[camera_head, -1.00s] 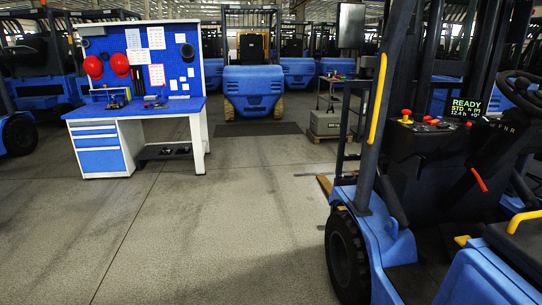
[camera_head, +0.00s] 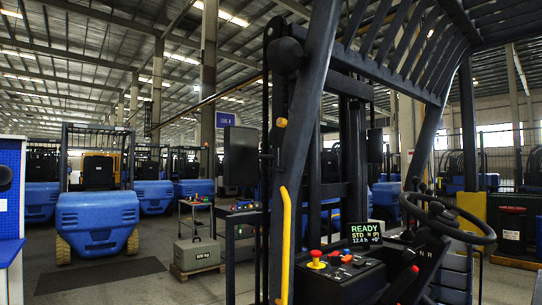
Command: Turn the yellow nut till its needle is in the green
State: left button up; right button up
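I cannot make out a yellow nut, a needle or a green band in the head view. Neither of my grippers is in view.
The near blue-and-black forklift's mast and frame (camera_head: 303,150) fill the right half. A grey weight (camera_head: 197,252) sits on a pallet near a cart (camera_head: 196,217) with coloured items. A blue forklift (camera_head: 97,215) stands behind a dark mat (camera_head: 100,275). Floor at front left is open.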

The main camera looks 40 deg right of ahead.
aim_at(281, 122)
jog(key=i, duration=1.3)
jog(key=i+z, duration=0.25)
jog(key=i, duration=0.3)
jog(key=i+j+z, duration=0.25)
jog(key=i, duration=0.35)
jog(key=l+z, duration=0.1)
jog(key=z, duration=1.9)
